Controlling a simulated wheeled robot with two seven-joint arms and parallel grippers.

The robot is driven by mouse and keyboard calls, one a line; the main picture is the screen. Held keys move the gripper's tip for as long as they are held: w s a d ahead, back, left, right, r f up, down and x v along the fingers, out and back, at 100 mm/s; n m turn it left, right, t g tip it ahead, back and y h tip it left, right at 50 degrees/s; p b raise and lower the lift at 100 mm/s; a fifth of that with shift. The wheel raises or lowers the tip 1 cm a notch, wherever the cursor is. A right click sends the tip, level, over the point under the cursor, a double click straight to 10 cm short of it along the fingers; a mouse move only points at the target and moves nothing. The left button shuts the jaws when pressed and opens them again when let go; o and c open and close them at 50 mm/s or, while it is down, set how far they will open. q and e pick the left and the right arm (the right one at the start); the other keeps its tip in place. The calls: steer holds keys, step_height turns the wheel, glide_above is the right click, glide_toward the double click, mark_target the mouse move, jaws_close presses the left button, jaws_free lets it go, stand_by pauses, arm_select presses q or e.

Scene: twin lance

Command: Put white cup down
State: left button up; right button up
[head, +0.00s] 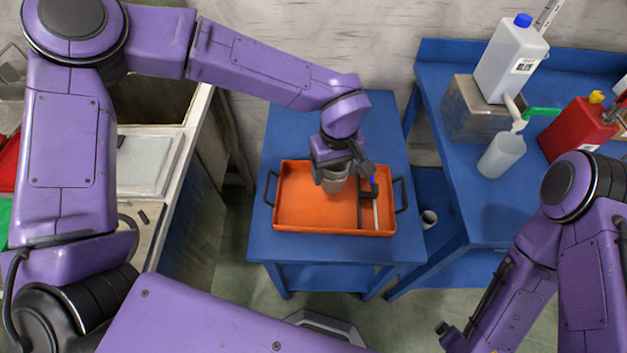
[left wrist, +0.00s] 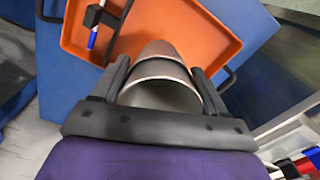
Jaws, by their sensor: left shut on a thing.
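My left gripper (head: 333,180) is shut on a pale grey-white cup (head: 335,184), held over the middle of the orange tray (head: 297,212). In the left wrist view the cup (left wrist: 160,72) sits between the two fingers of the left gripper (left wrist: 162,85), its wide round opening towards the camera. Its far end overlaps the tray (left wrist: 190,25); whether it touches the tray floor I cannot tell.
The tray has black handles and stands on a blue table (head: 290,130). A blue-and-white marker (head: 376,200) lies in its right part beside a dark divider. A blue bench (head: 455,165) at right holds a white bottle (head: 502,153), a jerrycan (head: 510,60) and a red can (head: 575,130).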

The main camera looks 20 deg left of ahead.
arm_select(q)
steer(key=shift+w+a+f, duration=0.1)
steer(key=shift+a+f, duration=0.8)
steer(key=shift+f, duration=0.65)
steer(key=shift+w+a+f, duration=0.1)
steer(key=shift+a+f, duration=0.75)
steer(key=shift+f, duration=0.65)
steer(key=shift+w+a+f, duration=0.1)
steer(key=shift+a+f, duration=0.8)
steer(key=shift+f, duration=0.65)
steer(key=shift+s, duration=0.1)
steer(key=o, duration=1)
steer(key=shift+f, duration=0.15)
step_height(320, 180, up, 12)
steer(key=shift+r, duration=0.2)
